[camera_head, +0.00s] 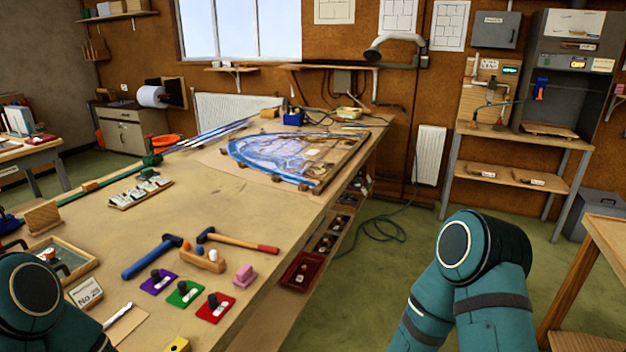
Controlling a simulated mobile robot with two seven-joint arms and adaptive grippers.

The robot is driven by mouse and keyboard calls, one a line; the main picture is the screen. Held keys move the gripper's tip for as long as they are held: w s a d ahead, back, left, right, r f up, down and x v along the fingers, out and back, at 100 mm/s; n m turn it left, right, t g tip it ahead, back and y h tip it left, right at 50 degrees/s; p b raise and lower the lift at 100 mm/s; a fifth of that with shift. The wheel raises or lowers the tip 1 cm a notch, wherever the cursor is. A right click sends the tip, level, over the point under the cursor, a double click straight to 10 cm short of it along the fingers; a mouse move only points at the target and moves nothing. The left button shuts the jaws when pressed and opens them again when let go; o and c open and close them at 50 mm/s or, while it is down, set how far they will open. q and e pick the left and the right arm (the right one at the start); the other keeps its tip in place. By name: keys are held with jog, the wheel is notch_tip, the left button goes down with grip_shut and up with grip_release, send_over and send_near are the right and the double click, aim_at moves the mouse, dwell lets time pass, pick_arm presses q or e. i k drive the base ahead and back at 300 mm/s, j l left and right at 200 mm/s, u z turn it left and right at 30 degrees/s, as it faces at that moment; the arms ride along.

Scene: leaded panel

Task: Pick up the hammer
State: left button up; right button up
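Two hammers lie on the workbench (215,185). One hammer with a blue handle (152,257) has a dark head at its upper right end. The other hammer with a wooden handle and red grip (237,242) has its dark head at the left, beside a small wooden block with pegs. Only the teal links of my arms show, at the lower left and lower right. I can make out neither gripper. Nothing of mine is seen touching either hammer.
Purple, green and red plates with dark knobs (184,293) lie in front of the hammers, with a pink block (245,274) to their right. A leaded glass panel (285,155) lies farther back. Open floor (385,270) is to the right.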

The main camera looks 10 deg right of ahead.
aim_at(209, 233)
jog(key=i+l, duration=0.2)
jog(key=i+l+u, duration=0.15)
jog(key=l, duration=0.25)
jog(key=i+l, duration=0.5)
jog(key=i+l+u, duration=0.1)
jog(key=i+l, duration=0.15)
jog(key=l, duration=0.25)
jog(key=i+l, duration=0.25)
jog(key=l, duration=0.15)
jog(key=i+l+u, duration=0.15)
jog(key=i+l, duration=0.15)
jog(key=l, duration=0.15)
jog(key=u, duration=1.3)
jog(key=j+z, duration=0.7)
jog(key=i+l, duration=0.05)
jog(key=l, duration=0.05)
